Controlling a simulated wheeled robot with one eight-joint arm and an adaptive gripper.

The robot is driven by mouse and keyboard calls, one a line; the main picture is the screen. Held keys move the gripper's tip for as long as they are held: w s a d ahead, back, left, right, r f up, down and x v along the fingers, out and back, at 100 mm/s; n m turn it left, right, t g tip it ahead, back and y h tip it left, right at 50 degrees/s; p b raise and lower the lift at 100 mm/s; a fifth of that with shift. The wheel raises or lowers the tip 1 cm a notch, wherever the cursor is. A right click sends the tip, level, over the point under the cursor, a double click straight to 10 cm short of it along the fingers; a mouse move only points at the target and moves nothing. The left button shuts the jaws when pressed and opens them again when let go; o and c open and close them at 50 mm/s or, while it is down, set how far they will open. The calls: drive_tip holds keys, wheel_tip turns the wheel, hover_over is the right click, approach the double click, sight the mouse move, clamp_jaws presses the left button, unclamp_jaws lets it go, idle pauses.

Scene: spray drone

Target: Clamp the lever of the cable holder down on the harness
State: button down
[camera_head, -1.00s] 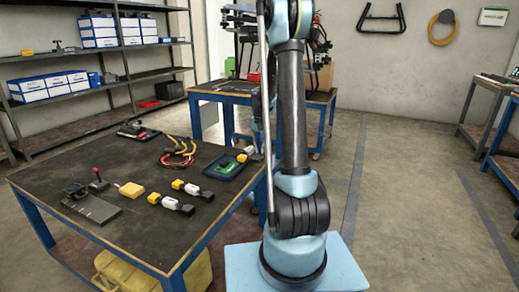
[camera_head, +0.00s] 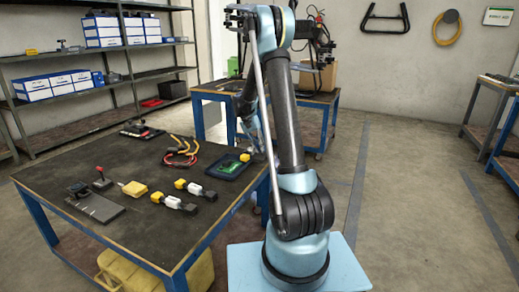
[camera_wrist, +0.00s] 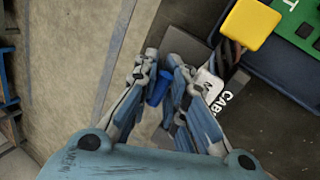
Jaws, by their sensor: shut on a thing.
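In the wrist view my gripper (camera_wrist: 160,82) is closed around a small blue piece (camera_wrist: 158,88), which looks like the grip of the cable holder's lever. Beside the fingers are a grey block (camera_wrist: 187,46) and a white label (camera_wrist: 215,88) starting "CAB", apparently parts of the cable holder, largely covered by the fingers. Dark strands (camera_wrist: 232,52), possibly the harness, run beside the grey block. How far the lever is tilted cannot be told. In the head view my arm hides the holder and most of my gripper at the table's right edge.
A tray (camera_head: 224,176) with a green board and a yellow block (camera_wrist: 250,22) lies close to my gripper. Red and yellow cables (camera_head: 180,152), connectors (camera_head: 174,201) and a red-knobbed fixture (camera_head: 102,182) lie on the dark table (camera_head: 130,225). Floor on the right is clear.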

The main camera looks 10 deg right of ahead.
drive_tip(key=c, duration=1.7)
unclamp_jaws()
drive_tip(key=shift+r, duration=0.15)
drive_tip(key=shift+v, duration=3.9)
drive_tip(key=shift+o, duration=0.2)
drive_tip(key=shift+w, duration=0.15)
